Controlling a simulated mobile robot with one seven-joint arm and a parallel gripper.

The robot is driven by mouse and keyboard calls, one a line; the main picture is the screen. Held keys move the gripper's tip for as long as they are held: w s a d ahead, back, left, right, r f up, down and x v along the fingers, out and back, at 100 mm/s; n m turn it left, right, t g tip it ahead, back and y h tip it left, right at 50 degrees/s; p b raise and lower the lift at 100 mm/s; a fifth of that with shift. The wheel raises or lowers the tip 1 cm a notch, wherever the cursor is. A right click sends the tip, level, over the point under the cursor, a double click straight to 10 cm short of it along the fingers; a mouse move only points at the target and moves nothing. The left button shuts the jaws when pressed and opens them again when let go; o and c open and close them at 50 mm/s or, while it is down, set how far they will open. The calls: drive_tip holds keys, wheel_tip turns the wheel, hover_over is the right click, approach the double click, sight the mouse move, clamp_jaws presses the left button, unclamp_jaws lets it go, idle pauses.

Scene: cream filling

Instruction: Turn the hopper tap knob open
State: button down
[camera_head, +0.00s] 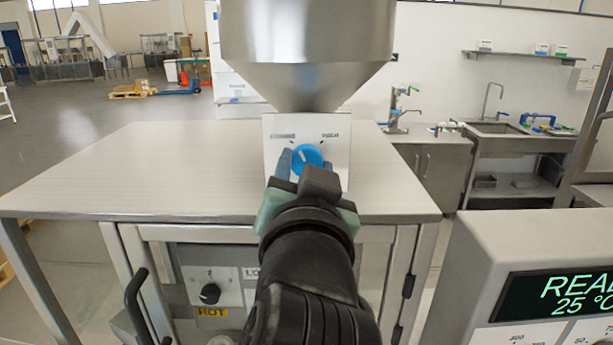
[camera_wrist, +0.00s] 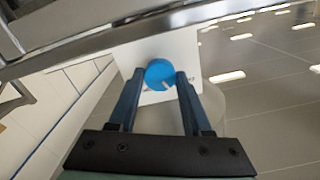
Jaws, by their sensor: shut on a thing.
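The blue round tap knob (camera_head: 307,157) sits on a pale panel (camera_head: 341,160) below the steel hopper (camera_head: 308,40). A white pointer mark on the knob points to the upper left in the head view. My gripper (camera_head: 305,163) reaches up to the panel from the front, with its two fingers on either side of the knob. In the wrist view the knob (camera_wrist: 159,73) lies between the fingertips of my gripper (camera_wrist: 160,80), which is shut on it. The labels above the knob are too small to read surely.
A steel table (camera_head: 150,170) spreads left of the panel with its top clear. Below are a black control knob (camera_head: 210,293) and a black handle (camera_head: 137,310). A grey unit with a lit display (camera_head: 560,292) stands at the right front. A sink (camera_head: 497,128) is behind.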

drive_tip(key=m+b, duration=0.3)
drive_tip(key=m, duration=0.4)
drive_tip(key=shift+f, duration=0.1)
drive_tip(key=m+b, duration=0.2)
drive_tip(key=m, duration=0.4)
drive_tip(key=shift+m+b, duration=0.3)
drive_tip(key=shift+m, duration=0.1)
drive_tip(key=shift+c, duration=1.7)
unclamp_jaws()
